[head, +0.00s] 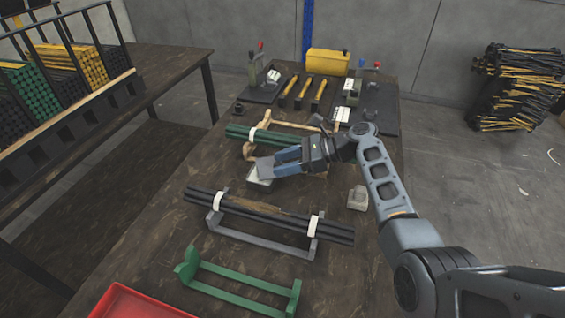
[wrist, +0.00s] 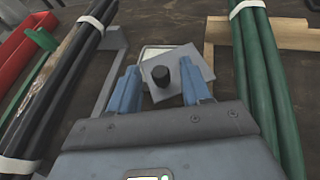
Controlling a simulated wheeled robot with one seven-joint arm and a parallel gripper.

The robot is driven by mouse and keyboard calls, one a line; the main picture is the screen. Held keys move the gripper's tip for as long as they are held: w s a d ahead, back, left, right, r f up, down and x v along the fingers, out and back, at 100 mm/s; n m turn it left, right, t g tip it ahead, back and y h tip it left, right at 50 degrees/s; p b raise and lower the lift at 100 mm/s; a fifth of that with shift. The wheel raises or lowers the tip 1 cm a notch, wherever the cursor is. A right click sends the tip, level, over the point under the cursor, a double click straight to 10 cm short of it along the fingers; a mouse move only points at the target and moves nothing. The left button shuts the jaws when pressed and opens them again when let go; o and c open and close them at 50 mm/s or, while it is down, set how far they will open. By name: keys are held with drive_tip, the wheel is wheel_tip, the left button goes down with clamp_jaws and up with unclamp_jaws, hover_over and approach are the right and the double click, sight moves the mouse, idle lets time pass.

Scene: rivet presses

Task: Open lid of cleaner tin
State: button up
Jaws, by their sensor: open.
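The cleaner tin (wrist: 154,52) is a small pale box on the table, seen in the wrist view just beyond my gripper. Its grey lid (wrist: 198,72) with a dark round knob (wrist: 161,76) sits askew over it, and a pale strip shows past the lid's edge. My gripper (wrist: 159,72) is open, with one blue finger on each side of the knob. I cannot tell whether the fingers touch it. In the head view my gripper (head: 266,164) is low over the tin (head: 259,185), partly hiding it.
Black rods (head: 265,216) on a grey stand lie on the near side, green rods (head: 265,136) on a wooden stand on the far side. A green stand (head: 240,287) and red tray (head: 135,302) are nearer. A small pale block (head: 358,198) stands right. Presses and yellow-handled tools are farther back.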

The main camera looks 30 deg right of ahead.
drive_tip(key=v, duration=0.7)
drive_tip(key=shift+c, duration=0.4)
